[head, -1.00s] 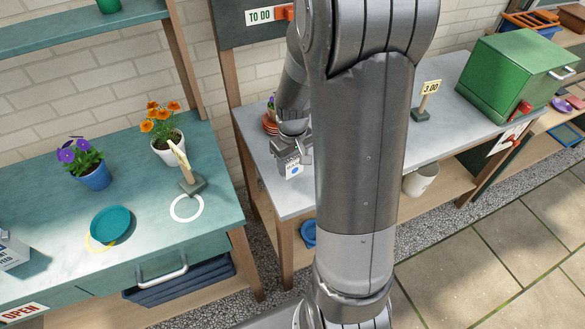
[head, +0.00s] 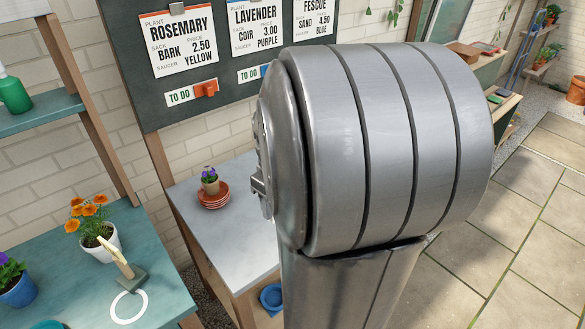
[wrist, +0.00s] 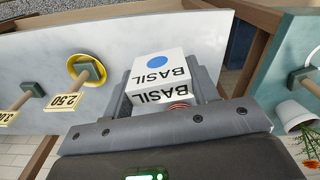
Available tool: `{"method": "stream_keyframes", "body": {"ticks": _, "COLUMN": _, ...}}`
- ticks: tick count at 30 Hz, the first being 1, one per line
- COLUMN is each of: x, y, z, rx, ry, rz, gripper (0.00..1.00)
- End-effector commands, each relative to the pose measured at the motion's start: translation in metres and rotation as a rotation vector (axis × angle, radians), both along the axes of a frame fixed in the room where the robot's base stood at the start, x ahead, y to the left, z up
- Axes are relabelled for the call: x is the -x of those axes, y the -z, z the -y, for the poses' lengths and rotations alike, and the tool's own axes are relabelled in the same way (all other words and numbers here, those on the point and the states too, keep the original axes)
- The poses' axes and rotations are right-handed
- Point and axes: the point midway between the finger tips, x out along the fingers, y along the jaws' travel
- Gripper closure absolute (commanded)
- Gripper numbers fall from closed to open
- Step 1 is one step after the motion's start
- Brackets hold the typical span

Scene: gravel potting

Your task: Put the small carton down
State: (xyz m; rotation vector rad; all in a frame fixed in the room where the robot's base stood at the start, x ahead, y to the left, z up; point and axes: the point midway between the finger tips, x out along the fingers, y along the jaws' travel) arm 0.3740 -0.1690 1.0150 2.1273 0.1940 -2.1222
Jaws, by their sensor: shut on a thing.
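The small carton (wrist: 158,72) is a white box marked BASIL with a blue dot. In the wrist view it sits between the two fingers of my gripper (wrist: 162,84), which is shut on it. Behind it lies the grey tabletop (wrist: 35,65); I cannot tell whether the carton touches it. In the head view the grey table (head: 225,240) shows left of my arm. The carton is hidden there, and only a small part of my gripper may show at the arm's left edge.
A pansy pot (head: 210,185) stands on stacked terracotta saucers (head: 214,200) on the grey table. The wrist view shows a yellow saucer (wrist: 73,66) and a 2.50 sign (wrist: 66,101). A teal bench (head: 75,275) with a marigold pot (head: 103,247) is at left.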

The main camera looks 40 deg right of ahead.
Motion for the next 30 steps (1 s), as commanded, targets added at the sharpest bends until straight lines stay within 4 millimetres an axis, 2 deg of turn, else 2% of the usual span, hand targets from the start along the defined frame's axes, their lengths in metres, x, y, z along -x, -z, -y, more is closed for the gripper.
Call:
{"method": "stream_keyframes", "body": {"ticks": 11, "x": -0.06, "y": -0.016, "z": 0.062, "rx": 0.007, "ry": 0.041, "rz": -0.008, "gripper": 0.68}}
{"method": "stream_keyframes", "body": {"ticks": 21, "x": -0.13, "y": -0.027, "z": 0.159, "rx": 0.013, "ry": 0.093, "rz": -0.011, "gripper": 0.68}}
{"method": "stream_keyframes", "body": {"ticks": 30, "x": -0.172, "y": -0.021, "z": 0.252, "rx": 0.009, "ry": 0.135, "rz": -0.01, "gripper": 0.68}}
